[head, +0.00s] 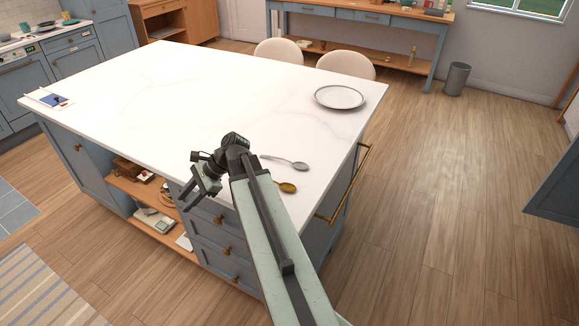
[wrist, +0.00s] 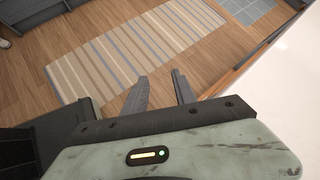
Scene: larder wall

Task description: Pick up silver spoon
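The silver spoon (head: 299,165) lies on the white marble top of the kitchen island, just right of my wrist in the head view. My gripper (head: 198,203) hangs out past the island's front edge, left of the spoon and pointing away from it. In the wrist view my two gripper fingers (wrist: 160,92) stand apart with nothing between them. The spoon does not show in the wrist view. Part of its handle end is close to my arm in the head view.
A gold spoon (head: 288,187) lies nearer the front, partly beside my arm. A grey plate (head: 340,97) sits at the back right of the island top (head: 200,90). A brass rail (head: 345,182) runs along the right side. Two pale chairs (head: 345,66) stand behind.

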